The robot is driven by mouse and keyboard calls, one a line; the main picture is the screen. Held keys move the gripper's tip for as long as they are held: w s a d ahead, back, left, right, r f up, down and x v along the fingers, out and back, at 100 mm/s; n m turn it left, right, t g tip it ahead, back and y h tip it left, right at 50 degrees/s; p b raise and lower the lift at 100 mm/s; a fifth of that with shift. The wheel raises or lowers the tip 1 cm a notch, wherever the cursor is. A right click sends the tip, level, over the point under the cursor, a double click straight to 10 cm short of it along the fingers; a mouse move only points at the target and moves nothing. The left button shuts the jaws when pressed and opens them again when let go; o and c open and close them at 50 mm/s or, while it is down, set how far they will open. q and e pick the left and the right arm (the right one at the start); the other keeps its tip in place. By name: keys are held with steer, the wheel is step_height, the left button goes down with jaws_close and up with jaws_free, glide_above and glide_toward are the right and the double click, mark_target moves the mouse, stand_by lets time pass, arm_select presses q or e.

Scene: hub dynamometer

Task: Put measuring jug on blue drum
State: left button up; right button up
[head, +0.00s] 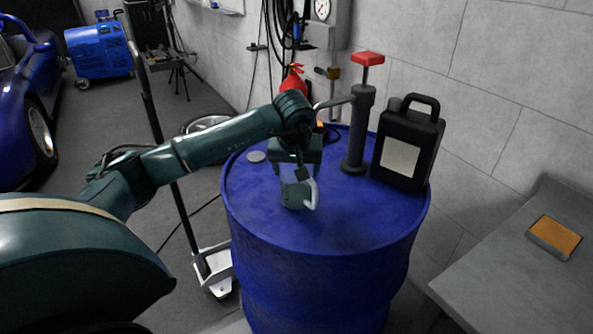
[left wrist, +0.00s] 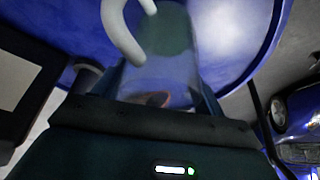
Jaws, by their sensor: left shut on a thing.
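The measuring jug (head: 296,196) is a small see-through jug with a white handle. It is over the top of the blue drum (head: 325,290) in the head view, at or very close to the lid; I cannot tell whether it touches. My left gripper (head: 296,176) points down from above and is shut on the jug. In the left wrist view the jug (left wrist: 168,62) sits between the fingers, its curved white handle toward the top left, with the blue drum top (left wrist: 232,45) behind it. My right gripper is in neither view.
A hand pump (head: 358,135) with a red top and a black canister (head: 408,150) stand at the drum's back right. The front of the lid is clear. A grey bench (head: 500,270) is at right.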

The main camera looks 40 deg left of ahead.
arm_select(q)
steer(key=shift+f, duration=0.55)
steer(key=shift+f, duration=0.15)
steer(key=o, duration=1)
steer(key=shift+o, duration=0.2)
